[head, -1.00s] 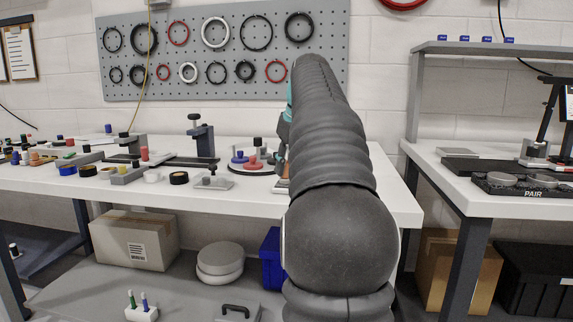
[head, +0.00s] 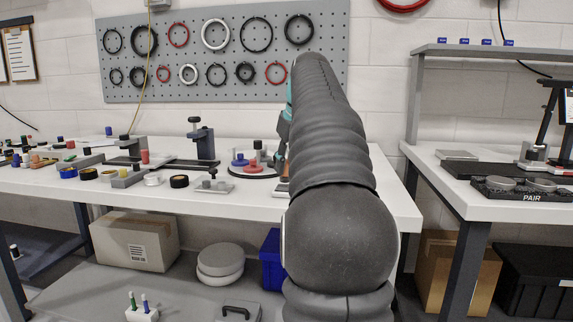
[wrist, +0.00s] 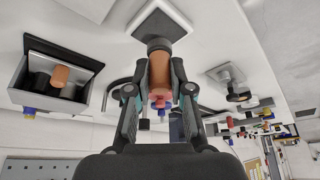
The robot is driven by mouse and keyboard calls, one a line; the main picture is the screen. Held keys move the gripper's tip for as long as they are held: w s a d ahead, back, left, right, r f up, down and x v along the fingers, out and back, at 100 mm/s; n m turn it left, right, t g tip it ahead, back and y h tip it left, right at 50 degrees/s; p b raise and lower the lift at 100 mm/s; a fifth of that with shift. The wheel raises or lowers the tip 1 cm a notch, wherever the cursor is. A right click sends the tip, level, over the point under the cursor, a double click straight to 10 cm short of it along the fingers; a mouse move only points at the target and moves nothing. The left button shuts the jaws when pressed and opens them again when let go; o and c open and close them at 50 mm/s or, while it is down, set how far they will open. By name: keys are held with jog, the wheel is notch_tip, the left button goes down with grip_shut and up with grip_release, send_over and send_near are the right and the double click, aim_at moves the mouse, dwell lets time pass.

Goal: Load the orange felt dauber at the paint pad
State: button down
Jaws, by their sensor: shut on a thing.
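In the wrist view my gripper (wrist: 160,68) is shut on the orange dauber (wrist: 160,80), both fingers gripping its sides. The dauber's dark grey end (wrist: 158,45) points away from the palm. Straight beyond it is a dark square pad on a white base (wrist: 160,22), which looks like the paint pad. The grey end overlaps the near part of the pad in the picture; I cannot tell if they touch.
A small fixture (wrist: 232,84) stands at right. A round tray (head: 268,175) with blue and red pieces sits beside my arm on the white bench (head: 330,204).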

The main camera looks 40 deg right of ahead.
jog(key=shift+r, duration=2.75)
